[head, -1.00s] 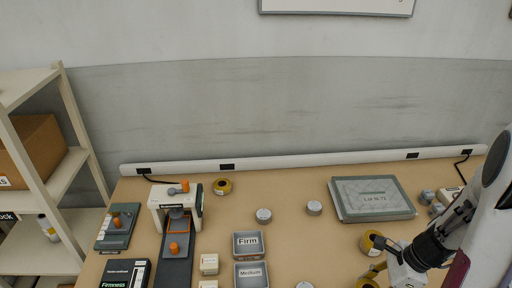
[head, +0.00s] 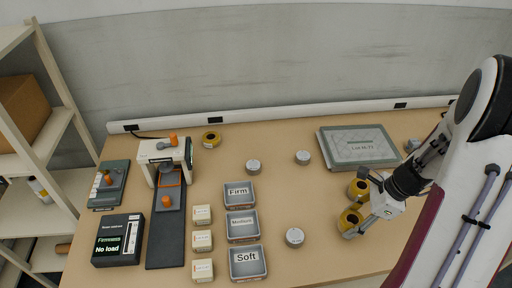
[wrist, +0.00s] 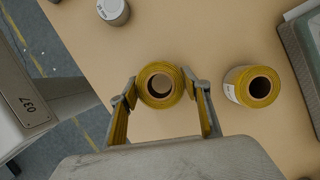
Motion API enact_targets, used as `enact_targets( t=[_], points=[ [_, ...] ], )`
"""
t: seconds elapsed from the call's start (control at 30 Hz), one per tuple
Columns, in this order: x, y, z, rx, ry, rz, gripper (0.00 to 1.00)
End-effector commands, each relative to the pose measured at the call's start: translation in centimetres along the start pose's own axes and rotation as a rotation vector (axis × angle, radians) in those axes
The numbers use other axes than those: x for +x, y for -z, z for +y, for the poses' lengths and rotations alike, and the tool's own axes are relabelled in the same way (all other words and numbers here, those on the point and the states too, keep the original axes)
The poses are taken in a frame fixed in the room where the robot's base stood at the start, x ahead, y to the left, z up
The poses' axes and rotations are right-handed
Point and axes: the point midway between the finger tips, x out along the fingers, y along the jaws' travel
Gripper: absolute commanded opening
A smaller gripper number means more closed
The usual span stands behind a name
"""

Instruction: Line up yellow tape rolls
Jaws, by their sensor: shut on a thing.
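The third (head: 350,220) lies just nearer; in the wrist view this roll (wrist: 160,68) sits between my fingertips, hole up. My gripper (wrist: 160,88) is shut on it from both sides. The roll looks at or close to table height; any gap below is hidden.
Grey rolls (head: 294,237) (head: 303,157) (head: 253,166) stand left of my gripper. Firm, Medium and Soft trays (head: 248,276) line the middle, beside small cream boxes (head: 202,241). The lot tray (head: 330,155) is at the back right. Table between trays and gripper is mostly clear.

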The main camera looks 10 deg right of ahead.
Motion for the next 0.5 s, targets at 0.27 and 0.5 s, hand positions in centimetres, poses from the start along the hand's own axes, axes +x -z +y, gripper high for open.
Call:
enact_targets(
  t=[0.27, 0.5],
  points=[
    [0.8, -3.1, -6.8, 0.111, 0.048, -0.001, 0.23],
    [1.5, -6.6, -11.8, 0.212, 0.09, 0.0, 0.23]
  ],
)
